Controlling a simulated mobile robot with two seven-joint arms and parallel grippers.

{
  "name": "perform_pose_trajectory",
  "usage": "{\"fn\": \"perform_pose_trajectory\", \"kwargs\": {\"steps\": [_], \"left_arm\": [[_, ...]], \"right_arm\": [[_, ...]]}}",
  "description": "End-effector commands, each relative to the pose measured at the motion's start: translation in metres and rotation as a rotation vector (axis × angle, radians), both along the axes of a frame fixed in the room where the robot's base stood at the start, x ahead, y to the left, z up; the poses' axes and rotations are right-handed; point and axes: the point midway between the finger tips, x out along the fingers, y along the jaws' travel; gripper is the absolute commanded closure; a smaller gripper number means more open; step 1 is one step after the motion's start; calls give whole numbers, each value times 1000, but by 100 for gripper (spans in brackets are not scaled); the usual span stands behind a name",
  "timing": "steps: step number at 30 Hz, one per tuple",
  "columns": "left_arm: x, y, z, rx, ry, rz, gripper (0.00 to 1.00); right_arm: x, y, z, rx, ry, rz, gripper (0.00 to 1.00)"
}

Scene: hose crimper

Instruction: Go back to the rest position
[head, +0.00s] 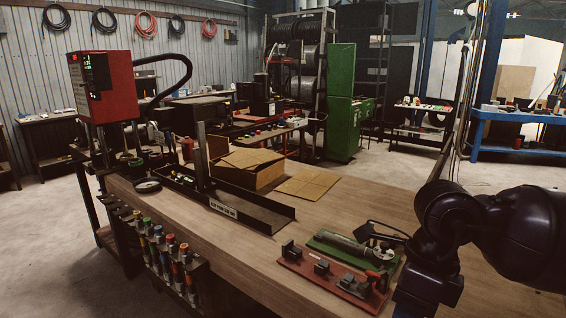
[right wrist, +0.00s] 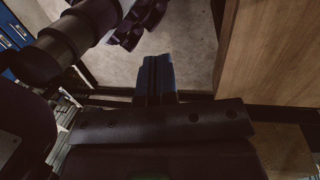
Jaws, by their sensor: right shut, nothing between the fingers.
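My right arm's dark links fill the right side of the head view, in front of the workbench (head: 390,196). My right gripper (right wrist: 156,78) shows in the right wrist view with its two fingers together and nothing between them. It hangs over the grey floor, beside the bench's wooden side (right wrist: 275,50), apart from it. The gripper's fingers cannot be made out in the head view. Dark links of my own body show at the upper left of the wrist view.
On the bench lie a red fixture board (head: 330,281), a green board (head: 330,250) with a metal fitting, a black tray (head: 265,213), and a cardboard box (head: 247,172). A red machine (head: 99,87) stands at the left.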

Motion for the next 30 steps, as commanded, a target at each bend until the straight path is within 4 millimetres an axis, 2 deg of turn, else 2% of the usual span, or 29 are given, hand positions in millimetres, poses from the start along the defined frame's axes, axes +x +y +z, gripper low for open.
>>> {"fn": "perform_pose_trajectory", "kwargs": {"steps": [3, 9, 14, 18, 22, 25, 30], "left_arm": [[1, 0, 0, 0, -1, 0, 57], [9, -1, 5, 0, -17, -6, 57], [7, -1, 4, 0, -14, -4, 57], [6, -1, 3, 0, -11, -4, 57], [2, 0, 0, 1, -2, -1, 57], [-2, 0, -2, 1, 5, 1, 57], [-3, 0, -2, 0, 7, 2, 57]], "right_arm": [[-13, 24, -13, 147, 96, 2, 100], [-37, 70, -23, 472, 290, -40, 100], [-48, 106, -17, 814, 479, -156, 100], [-42, 121, -7, 1105, 628, -320, 100], [-26, 122, -2, 1359, 750, -524, 100], [-7, 111, -5, 1537, 833, -716, 100], [24, 77, -34, 1792, 948, -1107, 100]]}}
